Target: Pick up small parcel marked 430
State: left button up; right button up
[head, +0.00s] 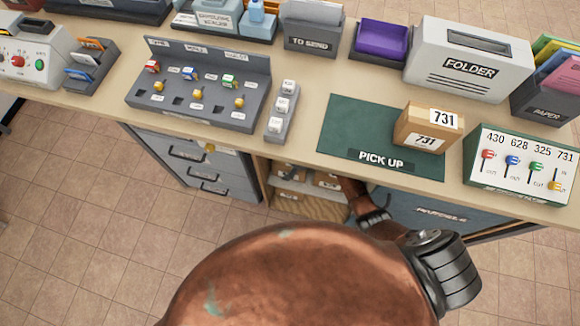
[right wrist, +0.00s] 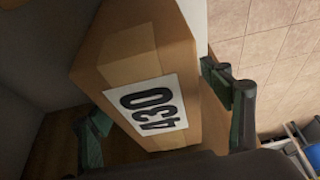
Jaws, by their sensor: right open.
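The small parcel (right wrist: 150,50), a brown cardboard box with a white label reading 430, fills the middle of the right wrist view and looks tilted there. My right gripper (right wrist: 158,100) is open, with one dark green finger on each side of the parcel. I cannot tell whether either finger touches it. In the head view, my right arm reaches down below the desk's front edge, beside the open shelf (head: 310,206), and its fingers are hidden. Boxes show on that shelf, but their labels are not readable. My left gripper is not in view.
On the desk (head: 310,100), a parcel marked 731 (head: 428,126) sits on the green PICK UP mat (head: 345,125). A lever box (head: 520,165) labelled 430, 628, 325, 731 stands right of it. Grey drawers (head: 200,165) are left of the shelf, and a blue bin (head: 435,212) is right.

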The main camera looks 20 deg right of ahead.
jog(key=b+x, duration=0.1)
jog(key=x, duration=0.3)
jog(key=shift+w+b, duration=0.15)
jog(key=shift+b, duration=0.2)
jog(key=shift+d+r, duration=0.1)
jog(key=shift+r, duration=0.05)
jog(key=shift+f, duration=0.2)
jog(key=shift+c, duration=0.5)
jog(key=c, duration=1)
jog(key=shift+c, duration=0.4)
jog(key=shift+r, duration=0.1)
